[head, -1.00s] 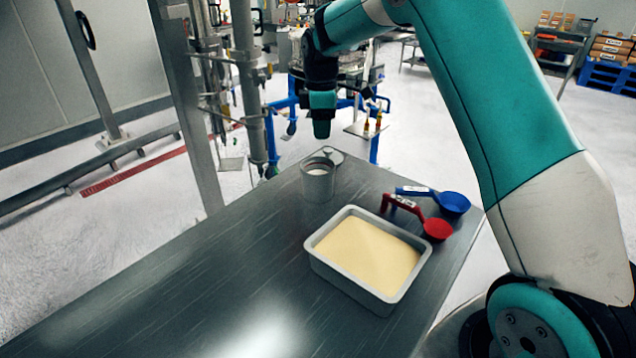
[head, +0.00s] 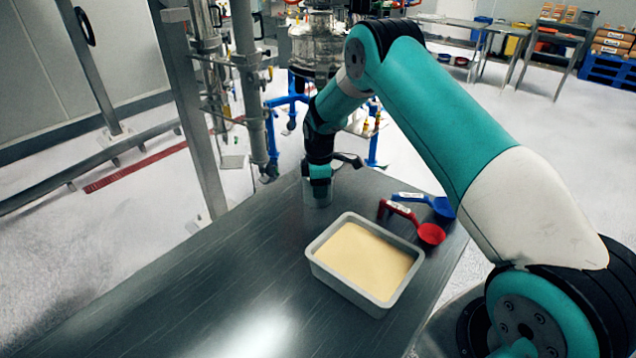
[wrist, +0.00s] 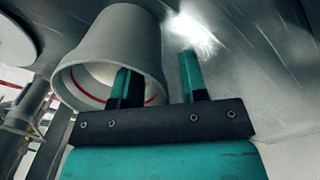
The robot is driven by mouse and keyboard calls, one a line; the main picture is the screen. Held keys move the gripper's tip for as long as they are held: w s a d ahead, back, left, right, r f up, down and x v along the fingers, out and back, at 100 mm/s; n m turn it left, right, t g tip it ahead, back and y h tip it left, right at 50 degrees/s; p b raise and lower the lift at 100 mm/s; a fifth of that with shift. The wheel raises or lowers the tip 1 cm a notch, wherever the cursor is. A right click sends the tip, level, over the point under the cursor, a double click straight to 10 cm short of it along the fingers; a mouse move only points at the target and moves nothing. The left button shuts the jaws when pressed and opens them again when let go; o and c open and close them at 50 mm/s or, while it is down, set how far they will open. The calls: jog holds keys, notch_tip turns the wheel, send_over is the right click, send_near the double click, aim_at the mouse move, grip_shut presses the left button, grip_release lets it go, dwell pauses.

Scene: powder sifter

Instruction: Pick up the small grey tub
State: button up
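The small grey tub (head: 310,196) stands upright at the far end of the steel table, partly hidden behind my gripper (head: 320,196) in the head view. In the wrist view the tub (wrist: 120,38) shows its round rim and pale inside, with a reddish line within. My gripper (wrist: 157,65) is open there, its two teal-and-black fingers apart. The left finger overlaps the tub's mouth and the right finger is outside its right side. The tub's wall appears to lie between them. I cannot tell whether either finger touches it.
A rectangular tray (head: 394,300) of pale yellow powder sits nearer on the table (head: 215,280). A red scoop (head: 430,234) and a blue scoop (head: 442,207) lie to its upper right. A pale round thing (wrist: 12,45) is beside the tub. The table's left part is clear.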

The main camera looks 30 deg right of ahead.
jog(key=shift+f, duration=0.7)
grip_shut()
jog(key=shift+s, duration=0.1)
notch_tip(320, 180, up, 20)
jog(key=b, duration=0.5)
jog(key=shift+r, duration=0.15)
notch_tip(320, 180, up, 5)
jog(key=p, duration=0.4)
